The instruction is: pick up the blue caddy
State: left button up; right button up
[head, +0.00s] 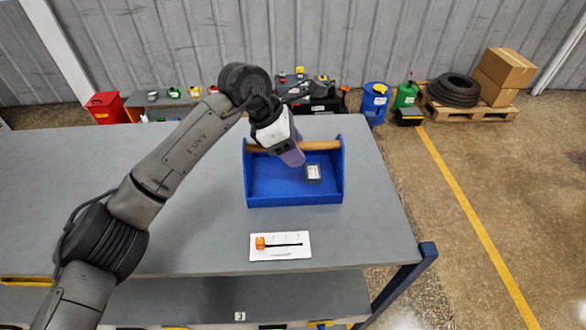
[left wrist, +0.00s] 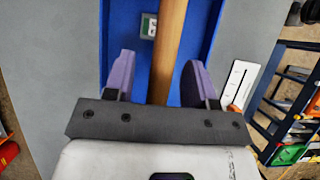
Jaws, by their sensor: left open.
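The blue caddy (head: 260,190) stands on the grey workbench, an open tray with raised ends and a round wooden handle (head: 322,145) across the top. A small grey item with a pale label (head: 313,172) lies in it. My left gripper (head: 293,157) is over the caddy at the handle. In the left wrist view the handle (left wrist: 170,40) runs between the two spread purple fingers (left wrist: 158,72), with gaps on both sides. The blue caddy (left wrist: 196,25) lies beyond the fingers. My right gripper is in neither view.
A white card (head: 295,252) with an orange-headed tool lies on the workbench (head: 190,225) in front of the caddy. The bench is clear left and right of the caddy. Behind are a red bin (head: 105,107), a blue drum (head: 375,98) and a loaded pallet (head: 470,112).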

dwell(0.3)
pick_arm(q)
grip_shut()
dwell(0.3)
dwell(0.9)
